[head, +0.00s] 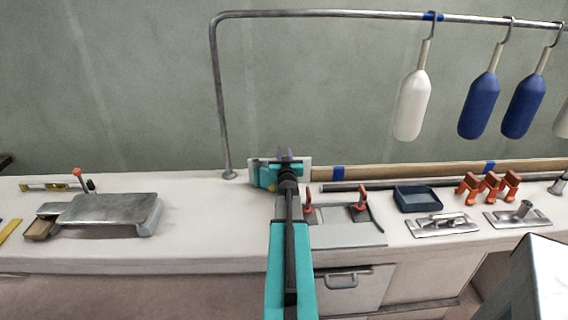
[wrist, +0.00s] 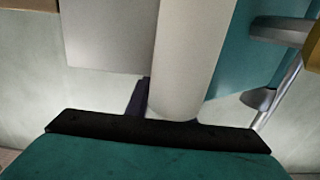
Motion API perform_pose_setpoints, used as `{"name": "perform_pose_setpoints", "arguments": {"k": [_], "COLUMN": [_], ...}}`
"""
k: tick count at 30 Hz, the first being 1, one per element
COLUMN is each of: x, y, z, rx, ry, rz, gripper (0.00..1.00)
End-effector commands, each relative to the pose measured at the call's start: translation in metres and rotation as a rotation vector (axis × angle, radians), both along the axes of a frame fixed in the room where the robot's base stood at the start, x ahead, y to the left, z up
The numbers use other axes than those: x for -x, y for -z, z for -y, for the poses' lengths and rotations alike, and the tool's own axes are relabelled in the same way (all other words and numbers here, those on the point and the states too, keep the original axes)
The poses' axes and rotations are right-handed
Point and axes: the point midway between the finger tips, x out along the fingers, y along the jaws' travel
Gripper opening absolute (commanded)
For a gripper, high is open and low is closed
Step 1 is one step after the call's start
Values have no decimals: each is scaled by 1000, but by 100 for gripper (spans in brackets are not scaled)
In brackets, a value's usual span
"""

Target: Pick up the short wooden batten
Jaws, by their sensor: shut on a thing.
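My gripper (head: 285,155) is at the back of the counter near the wall, at the end of my teal arm. In the wrist view its dark purple fingers (wrist: 170,112) are shut on a pale, rounded bar (wrist: 195,55), which runs up out of the picture. I cannot tell from its colour whether this is the short wooden batten. In the head view my gripper and arm mostly hide the held thing. A small tan, wood-coloured piece (head: 40,229) sits by the grey metal block at the left. A long tan strip (head: 410,172) lies along the wall.
A grey metal block (head: 110,212) stands on the left of the counter. A rail post (head: 222,110) rises just left of my gripper; white (head: 412,105) and blue (head: 481,105) fenders hang at the right. A dark tray (head: 418,199) and orange clamps (head: 490,186) lie right. The counter between block and arm is clear.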

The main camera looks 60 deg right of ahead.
Motion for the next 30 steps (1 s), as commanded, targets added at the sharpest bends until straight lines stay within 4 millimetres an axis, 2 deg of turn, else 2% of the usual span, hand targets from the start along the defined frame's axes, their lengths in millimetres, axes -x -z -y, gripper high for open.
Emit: {"name": "perform_pose_setpoints", "arguments": {"k": [8, 13, 24, 30], "x": [0, 1, 0, 0], "y": [-11, -30, -106, -137], "z": [0, 0, 0, 0], "rx": [1, 2, 2, 1], "ry": [0, 0, 0, 0], "rz": [-1, 0, -1, 1], "gripper": [0, 0, 0, 0]}}
